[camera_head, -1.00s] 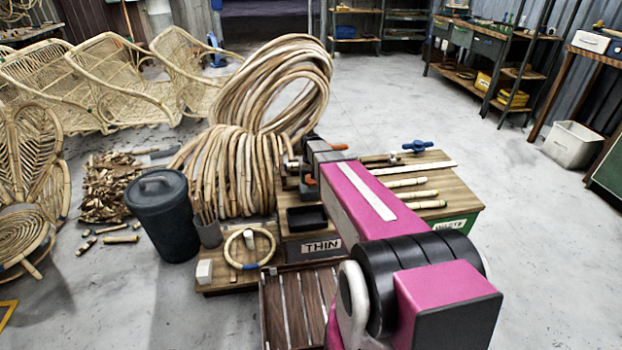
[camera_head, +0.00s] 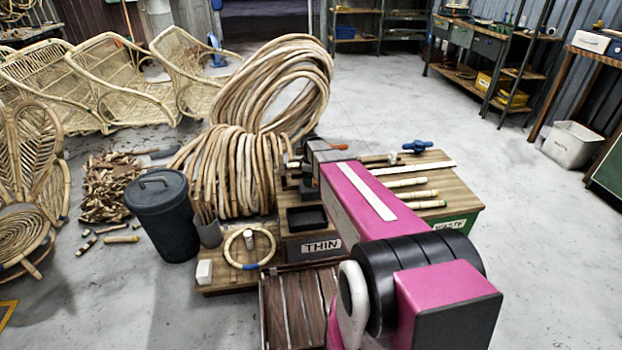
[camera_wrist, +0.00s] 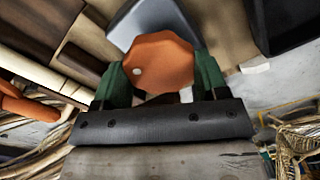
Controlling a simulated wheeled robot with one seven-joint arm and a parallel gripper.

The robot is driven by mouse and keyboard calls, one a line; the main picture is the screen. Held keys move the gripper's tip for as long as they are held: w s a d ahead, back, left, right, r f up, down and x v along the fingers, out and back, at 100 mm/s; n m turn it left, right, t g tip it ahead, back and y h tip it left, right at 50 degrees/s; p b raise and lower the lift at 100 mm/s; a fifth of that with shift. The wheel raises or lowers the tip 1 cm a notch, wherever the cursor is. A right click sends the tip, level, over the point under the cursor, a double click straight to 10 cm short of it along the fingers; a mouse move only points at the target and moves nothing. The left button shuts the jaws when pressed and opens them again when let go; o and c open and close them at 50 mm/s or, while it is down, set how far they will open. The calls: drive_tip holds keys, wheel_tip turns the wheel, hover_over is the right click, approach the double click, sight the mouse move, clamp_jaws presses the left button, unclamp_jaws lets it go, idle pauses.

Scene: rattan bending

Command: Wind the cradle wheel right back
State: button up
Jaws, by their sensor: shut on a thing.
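An orange faceted wheel (camera_wrist: 158,58) with a pale dot on its face fills the upper middle of the wrist view. My gripper (camera_wrist: 161,76) is shut on this wheel, with one green finger pad on each side of it. A grey block (camera_wrist: 135,20) lies behind the wheel. In the head view my pink arm hides much of the bench and most of the gripper, so I cannot make out the held wheel there. I cannot tell from these frames how far the wheel is turned.
A second orange part (camera_wrist: 22,103) shows left in the wrist view. On the wooden bench (camera_head: 445,190) lie short pale sticks (camera_head: 412,194) and a blue knob (camera_head: 417,146). Coiled rattan (camera_head: 245,165) and a dark bin (camera_head: 160,215) stand left.

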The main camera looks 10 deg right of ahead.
drive_tip(key=n, duration=0.5)
drive_tip(key=shift+n, duration=2.6)
drive_tip(key=o, duration=0.9)
drive_tip(key=shift+r, duration=0.15)
wheel_tip(320, 180, up, 11)
drive_tip(key=shift+f, duration=0.2)
